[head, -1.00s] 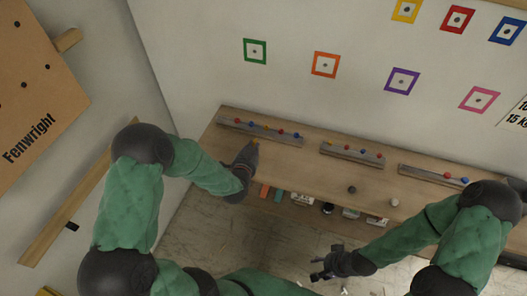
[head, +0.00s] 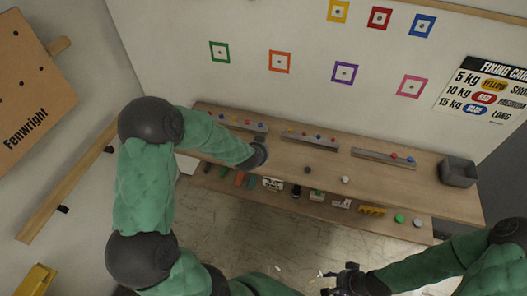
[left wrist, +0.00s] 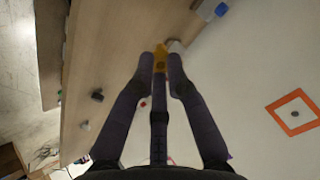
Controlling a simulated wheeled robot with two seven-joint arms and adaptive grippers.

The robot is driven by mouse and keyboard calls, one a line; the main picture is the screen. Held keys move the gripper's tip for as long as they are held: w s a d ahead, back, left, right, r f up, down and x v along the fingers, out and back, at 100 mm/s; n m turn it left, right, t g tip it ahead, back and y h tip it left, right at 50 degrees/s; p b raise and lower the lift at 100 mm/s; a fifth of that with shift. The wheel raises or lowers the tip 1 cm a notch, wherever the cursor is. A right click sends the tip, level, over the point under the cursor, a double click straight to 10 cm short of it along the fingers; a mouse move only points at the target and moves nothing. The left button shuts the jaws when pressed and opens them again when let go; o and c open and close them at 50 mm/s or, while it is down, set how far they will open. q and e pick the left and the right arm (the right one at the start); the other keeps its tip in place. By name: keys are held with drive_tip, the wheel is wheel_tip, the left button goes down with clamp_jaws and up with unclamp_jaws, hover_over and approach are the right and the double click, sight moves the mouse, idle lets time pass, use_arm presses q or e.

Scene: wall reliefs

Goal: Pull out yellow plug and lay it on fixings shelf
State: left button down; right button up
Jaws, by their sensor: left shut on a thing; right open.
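My left gripper (left wrist: 160,75) is shut on a yellow plug (left wrist: 160,58), which shows between its fingertips in the left wrist view. A pale thing lies just beyond the plug; I cannot tell whether they touch. In the head view the left arm reaches over a wooden shelf (head: 420,180) under the wall, and its wrist hides the plug and fingers. The shelf also shows in the left wrist view (left wrist: 115,55). Grey rails with coloured plugs stand on it, a left one (head: 262,128), a middle one (head: 310,141) and a right one (head: 370,154). My right gripper (head: 335,288) is open, low in the head view.
A dark grey bin (head: 458,172) stands at the shelf's right end. A dark knob (head: 308,169) and a pale knob (head: 345,180) are near the front edge. A lower shelf holds several small items. Coloured square frames and a fixing poster (head: 488,88) are on the wall.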

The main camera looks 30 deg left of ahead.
use_arm(q)
drive_tip(key=shift+f+b, duration=1.95)
drive_tip(key=shift+b, duration=0.05)
drive_tip(key=shift+f+b, duration=0.65)
drive_tip(key=shift+f, duration=0.3)
drive_tip(key=c, duration=1.2)
unclamp_jaws()
drive_tip(key=v, duration=1.2)
